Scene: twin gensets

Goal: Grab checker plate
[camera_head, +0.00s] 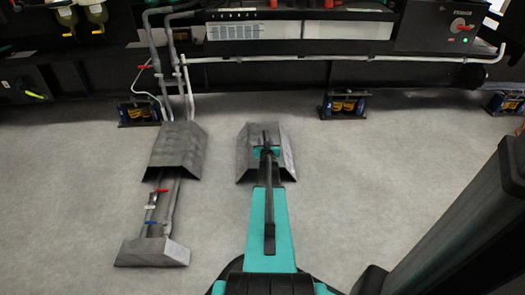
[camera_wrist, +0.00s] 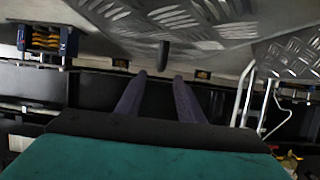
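A grey metal checker plate (camera_head: 244,160) with sloped edges lies on the floor, partly hidden under my arm in the head view. In the wrist view, which looks upside down, its raised tread pattern (camera_wrist: 190,18) fills the top. A dark rounded stub (camera_wrist: 163,55) shows in front of the plate, in line with the gap between my fingers; I cannot tell whether it is fixed to the plate. My gripper (camera_wrist: 159,75) has its two fingers apart with nothing between them. In the head view my gripper (camera_head: 266,150) is over the plate, its fingertips unclear.
A second checker plate (camera_head: 178,150) lies to the left over pipes (camera_head: 163,205), and shows in the wrist view (camera_wrist: 290,52). A third sloped plate (camera_head: 153,252) is nearer. The genset frame (camera_head: 250,75) with yellow-and-blue mounts (camera_head: 343,105) stands behind. Floor at right is clear.

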